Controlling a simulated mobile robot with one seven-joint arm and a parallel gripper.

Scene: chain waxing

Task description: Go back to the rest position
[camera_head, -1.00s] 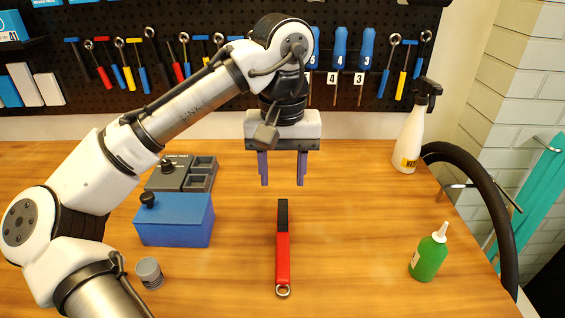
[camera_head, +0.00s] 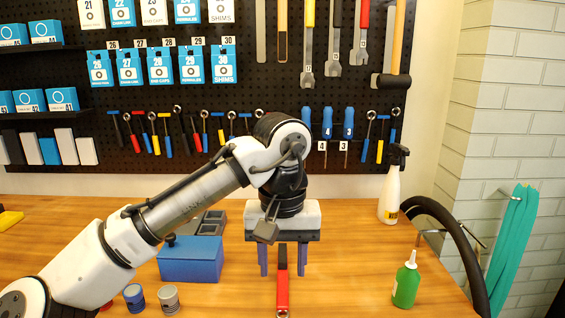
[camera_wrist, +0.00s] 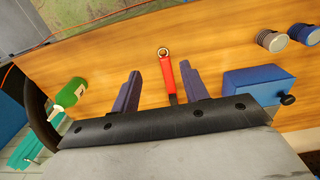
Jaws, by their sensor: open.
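My gripper (camera_head: 283,273) is open and empty, with its two purple fingers pointing down above the wooden table. In the head view the red and black chain tool (camera_head: 282,289) shows between and below the fingers. In the wrist view (camera_wrist: 158,92) the fingers are spread apart. There the red tool (camera_wrist: 166,75) lies on the table beyond them, its ring end away from the gripper and its black end partly hidden by it. Nothing is held.
A blue box (camera_head: 190,262) stands left of my gripper, with small tins (camera_head: 168,299) in front. A green bottle (camera_head: 405,285) and a white spray bottle (camera_head: 391,190) stand at the right. A pegboard (camera_head: 270,90) with tools is behind.

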